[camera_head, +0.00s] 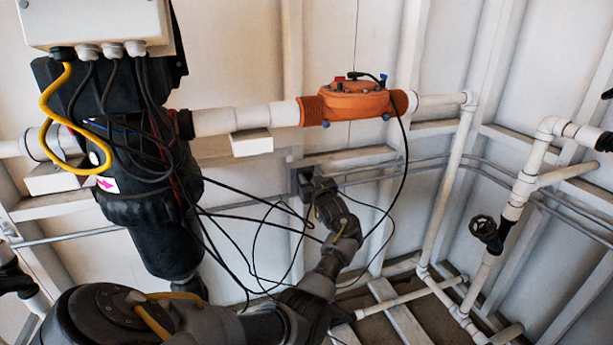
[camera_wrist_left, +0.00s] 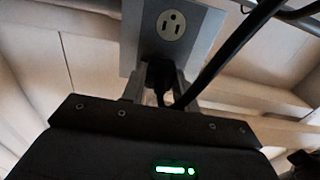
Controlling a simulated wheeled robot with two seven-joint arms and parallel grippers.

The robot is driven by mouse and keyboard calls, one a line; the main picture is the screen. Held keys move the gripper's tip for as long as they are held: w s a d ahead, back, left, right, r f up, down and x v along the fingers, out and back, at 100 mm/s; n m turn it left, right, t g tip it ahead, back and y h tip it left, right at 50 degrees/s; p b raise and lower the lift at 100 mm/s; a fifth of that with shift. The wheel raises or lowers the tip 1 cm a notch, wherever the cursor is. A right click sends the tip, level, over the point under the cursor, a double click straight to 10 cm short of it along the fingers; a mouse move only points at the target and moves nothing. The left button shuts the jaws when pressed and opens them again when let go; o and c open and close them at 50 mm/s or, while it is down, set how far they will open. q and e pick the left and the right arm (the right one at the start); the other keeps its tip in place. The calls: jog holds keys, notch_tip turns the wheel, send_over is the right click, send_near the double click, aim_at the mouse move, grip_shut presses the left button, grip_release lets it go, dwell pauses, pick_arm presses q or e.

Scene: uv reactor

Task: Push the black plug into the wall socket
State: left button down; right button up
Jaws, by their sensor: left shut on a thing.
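The wall socket (camera_wrist_left: 172,25) is a grey plate with a pale outlet in the upper half of the left wrist view. In the head view its box (camera_head: 296,176) is on the wall near the middle, partly covered by my gripper. My left gripper (camera_head: 309,184) is right at it. In the left wrist view my left gripper (camera_wrist_left: 160,84) is shut on the black plug (camera_wrist_left: 157,72), which sits between the fingers against the lower part of the plate. The plug hides the lower outlet, so I cannot tell how deep it is. My right gripper is not in view.
Thin black cables (camera_head: 258,230) loop around my left arm, and a thick dark cable (camera_wrist_left: 225,60) crosses near the plate. An orange pipe unit (camera_head: 350,101) is above the socket. A black cylinder (camera_head: 150,225) is on the left; white pipes (camera_head: 450,180) are on the right.

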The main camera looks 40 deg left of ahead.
pick_arm(q)
jog(key=shift+p+v, duration=0.65)
jog(key=shift+v, duration=0.15)
jog(key=shift+p, duration=0.45)
dwell(0.8)
jog(key=shift+b+x, duration=0.6)
jog(key=shift+x, duration=0.4)
dwell(0.7)
jog(key=c, duration=1)
grip_release()
jog(key=shift+d, duration=0.1)
